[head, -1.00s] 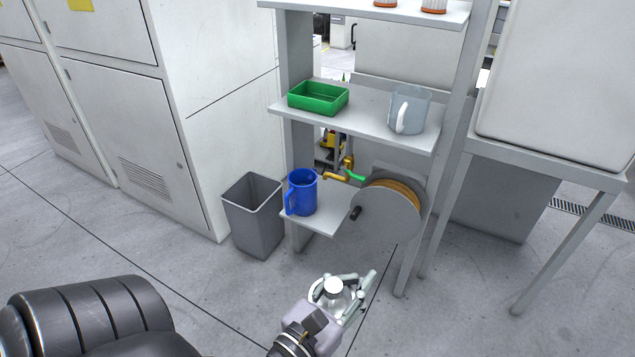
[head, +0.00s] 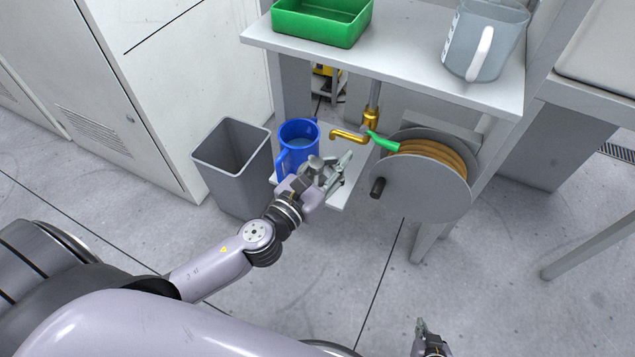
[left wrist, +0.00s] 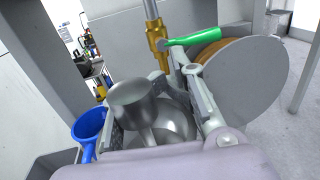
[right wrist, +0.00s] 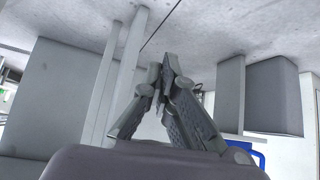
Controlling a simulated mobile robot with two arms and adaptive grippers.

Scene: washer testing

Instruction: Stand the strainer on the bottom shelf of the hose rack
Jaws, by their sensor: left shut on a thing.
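The strainer (left wrist: 140,100) is a grey metal piece with a round cup and wider rim. My left gripper (head: 332,172) is shut on it, and in the head view the gripper partly hides it. The left gripper is over the bottom shelf (head: 338,203) of the hose rack (head: 400,75), just right of the blue jug (head: 297,150). Whether the strainer touches the shelf cannot be seen. My right gripper (head: 428,328) is low at the bottom of the head view; in the right wrist view (right wrist: 163,75) its fingers meet with nothing between them.
A grey bin (head: 235,165) stands left of the rack. The shelf above holds a green tray (head: 320,28) and a clear jug (head: 470,50).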

